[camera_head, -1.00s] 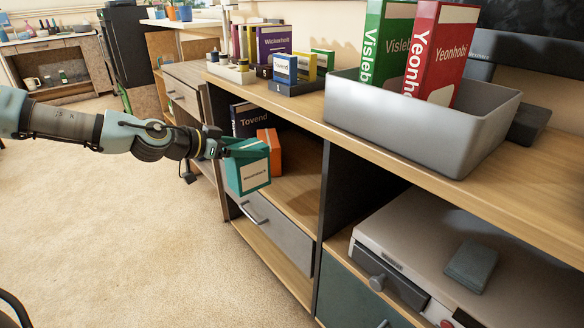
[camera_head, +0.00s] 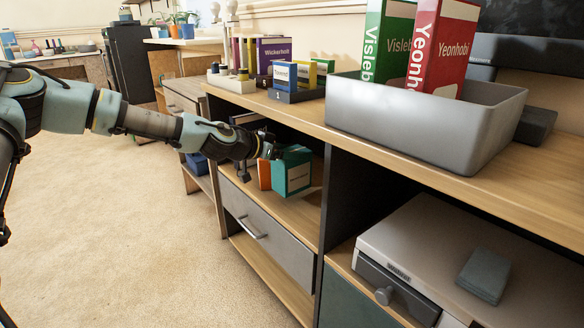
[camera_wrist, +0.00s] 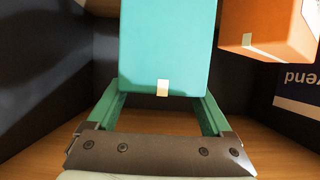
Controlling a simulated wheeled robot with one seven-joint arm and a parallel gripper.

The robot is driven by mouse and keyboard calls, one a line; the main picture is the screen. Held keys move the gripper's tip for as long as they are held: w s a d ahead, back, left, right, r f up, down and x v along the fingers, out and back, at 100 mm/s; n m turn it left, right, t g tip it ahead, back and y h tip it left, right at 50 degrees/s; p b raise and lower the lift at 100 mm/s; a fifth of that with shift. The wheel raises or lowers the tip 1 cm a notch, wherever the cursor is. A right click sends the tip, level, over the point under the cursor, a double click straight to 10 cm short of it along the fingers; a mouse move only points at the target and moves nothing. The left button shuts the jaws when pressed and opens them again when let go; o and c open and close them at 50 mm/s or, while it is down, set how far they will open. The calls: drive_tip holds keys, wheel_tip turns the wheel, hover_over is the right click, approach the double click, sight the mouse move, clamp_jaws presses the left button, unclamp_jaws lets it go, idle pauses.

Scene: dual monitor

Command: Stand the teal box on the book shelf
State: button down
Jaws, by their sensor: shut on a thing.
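The teal box (camera_head: 292,172) is inside the open shelf compartment of the cabinet in the head view, upright or nearly so. My gripper (camera_head: 272,152) reaches in from the left and is shut on it. In the wrist view the teal box (camera_wrist: 168,45) fills the middle, between my two green fingers (camera_wrist: 165,115). An orange box (camera_head: 264,173) stands close to its left in the head view, and it also shows in the wrist view (camera_wrist: 265,28). The shelf board (camera_head: 300,212) lies below; I cannot tell whether the teal box touches it.
A dark blue book marked "Tovend" shows partly in the wrist view (camera_wrist: 298,92). A dark divider (camera_head: 338,205) bounds the compartment on the right. Above is the wooden top (camera_head: 300,112) with a grey bin (camera_head: 420,120). A drawer (camera_head: 265,235) lies below the shelf.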

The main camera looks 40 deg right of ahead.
wheel_tip(320, 180, down, 3)
drive_tip(key=shift+f+b, duration=0.2)
drive_tip(key=shift+b, duration=0.35)
drive_tip(key=shift+d+f, duration=0.2)
drive_tip(key=shift+f, duration=0.15)
drive_tip(key=shift+r, duration=0.1)
unclamp_jaws()
drive_tip(key=shift+a, duration=0.1)
drive_tip(key=p+v, duration=0.2)
drive_tip(key=v, duration=1)
